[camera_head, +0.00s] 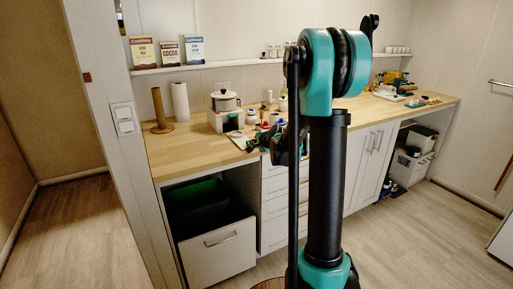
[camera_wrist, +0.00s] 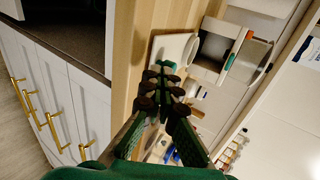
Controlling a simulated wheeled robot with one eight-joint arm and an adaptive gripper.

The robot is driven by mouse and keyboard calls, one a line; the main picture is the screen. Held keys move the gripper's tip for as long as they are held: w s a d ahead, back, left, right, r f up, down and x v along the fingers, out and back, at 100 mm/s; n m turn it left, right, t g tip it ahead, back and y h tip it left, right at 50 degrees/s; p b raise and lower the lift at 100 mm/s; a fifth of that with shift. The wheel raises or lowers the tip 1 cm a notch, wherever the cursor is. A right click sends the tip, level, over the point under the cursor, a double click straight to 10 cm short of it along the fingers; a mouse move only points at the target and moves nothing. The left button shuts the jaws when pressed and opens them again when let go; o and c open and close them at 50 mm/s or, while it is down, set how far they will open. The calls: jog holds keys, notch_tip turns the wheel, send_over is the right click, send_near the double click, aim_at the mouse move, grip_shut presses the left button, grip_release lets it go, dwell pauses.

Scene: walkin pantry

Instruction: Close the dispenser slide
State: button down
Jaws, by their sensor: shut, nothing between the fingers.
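A boxy stand with white and wooden faces (camera_head: 216,123) sits on the wooden counter, with a pale pot-like container (camera_head: 224,101) above it; it may be the dispenser. In the wrist view, a similar box with a round container (camera_wrist: 254,62) lies beyond my fingers, at upper right. A separate slide cannot be made out clearly. My gripper (camera_wrist: 164,68) is shut and empty, its fingertips over a pale board (camera_wrist: 182,48) beside the box; contact cannot be judged. In the head view, my gripper (camera_head: 277,146) is partly hidden behind my arm.
The counter (camera_head: 184,150) holds a paper roll (camera_head: 180,102), a wooden peg stand (camera_head: 158,112) and several small items near the gripper. Below is an open pull-out bin (camera_head: 217,250). A shelf (camera_head: 230,64) runs above. Floor at right is free.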

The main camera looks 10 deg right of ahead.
aim_at(240, 138)
jog(key=shift+w+a, duration=0.15)
jog(key=shift+w, duration=0.2)
jog(key=shift+w, duration=0.1)
jog(key=w+a, duration=0.1)
jog(key=w, duration=0.3)
jog(key=w+a, duration=0.1)
jog(key=w, duration=0.3)
jog(key=w+a, duration=0.2)
jog(key=w, duration=0.2)
jog(key=shift+w, duration=0.2)
jog(key=shift+s, duration=0.1)
